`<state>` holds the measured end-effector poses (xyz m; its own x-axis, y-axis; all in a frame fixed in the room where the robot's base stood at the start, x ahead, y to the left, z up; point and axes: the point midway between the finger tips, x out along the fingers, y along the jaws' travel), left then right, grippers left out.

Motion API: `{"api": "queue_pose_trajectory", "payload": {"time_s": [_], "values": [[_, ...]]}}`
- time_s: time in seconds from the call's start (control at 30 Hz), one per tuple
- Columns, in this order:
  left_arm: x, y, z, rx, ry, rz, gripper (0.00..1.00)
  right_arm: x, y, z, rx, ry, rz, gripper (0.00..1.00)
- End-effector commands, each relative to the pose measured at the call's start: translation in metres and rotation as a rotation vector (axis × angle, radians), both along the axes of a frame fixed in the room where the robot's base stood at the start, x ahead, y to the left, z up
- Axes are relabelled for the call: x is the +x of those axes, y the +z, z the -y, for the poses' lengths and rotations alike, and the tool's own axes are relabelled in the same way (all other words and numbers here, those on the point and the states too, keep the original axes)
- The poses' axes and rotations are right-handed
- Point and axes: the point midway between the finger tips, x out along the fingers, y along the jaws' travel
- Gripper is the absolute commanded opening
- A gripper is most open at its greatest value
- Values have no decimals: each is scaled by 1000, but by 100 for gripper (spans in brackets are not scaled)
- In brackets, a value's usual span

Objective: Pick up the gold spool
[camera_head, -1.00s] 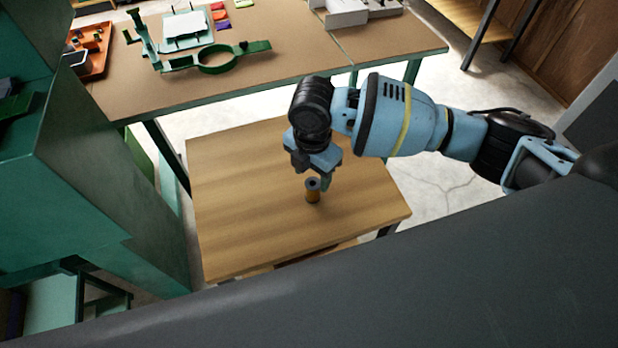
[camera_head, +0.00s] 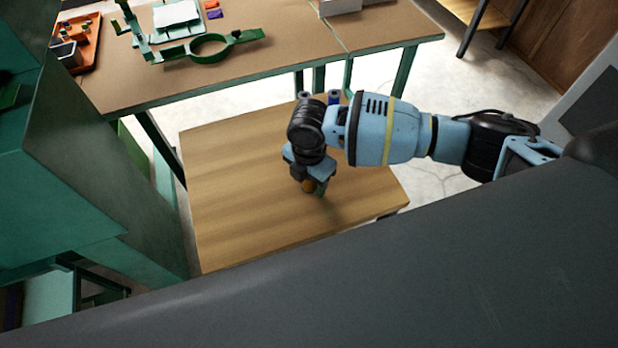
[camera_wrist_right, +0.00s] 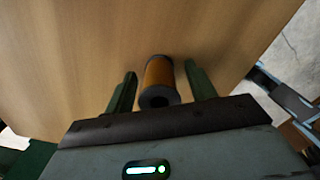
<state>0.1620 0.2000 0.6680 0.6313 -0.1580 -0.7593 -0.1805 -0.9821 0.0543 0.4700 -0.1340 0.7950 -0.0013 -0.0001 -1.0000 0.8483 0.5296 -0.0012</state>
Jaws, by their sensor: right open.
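The gold spool (camera_wrist_right: 159,73), with dark ends, stands on the wooden table. In the head view only a little of the gold spool (camera_head: 309,186) shows beneath the gripper. My right gripper (camera_wrist_right: 161,87) is open, with one green finger on each side of the spool and a visible gap to each. In the head view the right gripper (camera_head: 312,187) is low over the table, pointing down around the spool. My left gripper is not in view.
Two dark blue spools (camera_head: 334,97) (camera_head: 304,96) stand at the table's back edge behind my arm. The small wooden table (camera_head: 235,190) is otherwise clear. A workbench (camera_head: 130,85) with a green ring fixture (camera_head: 210,47) and orange tray (camera_head: 84,46) stands behind. A green cabinet (camera_head: 70,150) is at left.

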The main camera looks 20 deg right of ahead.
Motion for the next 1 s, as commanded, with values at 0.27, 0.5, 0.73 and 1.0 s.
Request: {"api": "queue_pose_trajectory", "payload": {"time_s": [0.27, 0.5, 0.73, 1.0], "values": [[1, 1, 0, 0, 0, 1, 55, 0, 0, 0, 0, 0, 1, 49], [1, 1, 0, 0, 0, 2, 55, 0, 0, 0, 0, 0, 1, 18], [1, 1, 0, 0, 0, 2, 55, 0, 0, 0, 0, 0, 1, 4], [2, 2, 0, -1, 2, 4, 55, 1, 9, 0, 1, -1, 4, 4]]}}
